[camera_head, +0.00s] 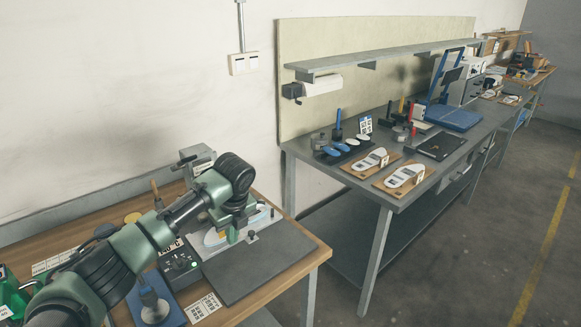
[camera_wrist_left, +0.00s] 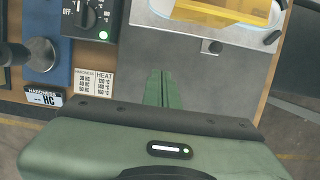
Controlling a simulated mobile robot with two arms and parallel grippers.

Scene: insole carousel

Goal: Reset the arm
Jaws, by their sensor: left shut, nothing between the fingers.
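My left arm reaches in from the lower left of the head view, green and black, bent over the wooden bench (camera_head: 317,252). My left gripper (camera_head: 233,236) points down above the bench, near a pale plate and a dark grey mat (camera_head: 262,268). In the left wrist view its two green fingers (camera_wrist_left: 161,88) lie together with nothing between them. My right gripper is in neither view.
A control box (camera_head: 180,262) with a green light and printed cards (camera_head: 203,307) lie close by. A yellow see-through piece (camera_wrist_left: 232,10) lies on a metal plate. A grey workbench (camera_head: 430,178) with insoles on boards stands farther right; floor is clear beyond.

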